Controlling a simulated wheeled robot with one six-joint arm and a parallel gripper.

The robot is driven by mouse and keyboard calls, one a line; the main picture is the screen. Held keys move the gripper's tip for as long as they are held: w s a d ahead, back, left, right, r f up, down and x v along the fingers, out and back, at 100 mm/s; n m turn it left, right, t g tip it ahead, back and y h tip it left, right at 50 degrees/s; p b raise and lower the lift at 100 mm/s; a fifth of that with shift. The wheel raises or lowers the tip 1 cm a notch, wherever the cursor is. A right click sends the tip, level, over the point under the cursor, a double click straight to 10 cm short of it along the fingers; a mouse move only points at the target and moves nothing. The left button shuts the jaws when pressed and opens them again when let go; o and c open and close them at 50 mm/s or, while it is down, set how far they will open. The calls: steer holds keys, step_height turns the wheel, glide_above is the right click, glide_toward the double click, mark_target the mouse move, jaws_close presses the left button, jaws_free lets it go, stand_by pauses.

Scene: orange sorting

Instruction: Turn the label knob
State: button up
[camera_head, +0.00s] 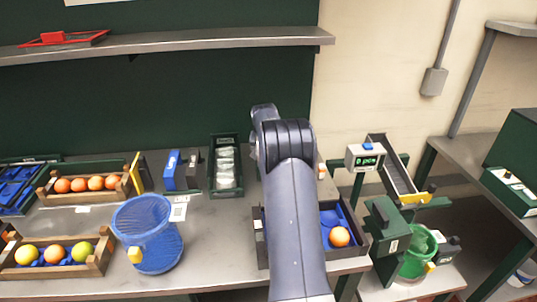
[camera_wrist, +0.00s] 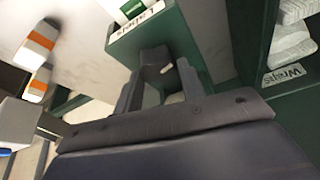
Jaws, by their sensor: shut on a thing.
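In the wrist view a green box marked "Labels" (camera_wrist: 140,42) stands at top centre, with white and green rolls showing in its top. My gripper (camera_wrist: 160,82) is against the front of this box, its dark fingers closed on a dark knob (camera_wrist: 155,58). In the head view my arm covers both the gripper and the labels box.
A green bin of wraps (camera_head: 225,182) stands close left of my arm. A blue mesh basket (camera_head: 148,235) and wooden orange crates (camera_head: 90,198) are further left. A dark tray (camera_head: 350,262) with an orange is right of my arm. White bottles with orange bands (camera_wrist: 38,42) show in the wrist view.

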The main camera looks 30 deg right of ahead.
steer(key=shift+m+g+h, duration=0.3)
steer(key=shift+m+g, duration=0.2)
steer(key=shift+m, duration=1.1)
steer(key=o, duration=1)
steer(key=b+v, duration=0.1)
steer(key=v, duration=0.9)
steer(key=shift+a+r, duration=0.25)
steer(key=shift+r, duration=0.1)
steer(key=shift+f, duration=0.1)
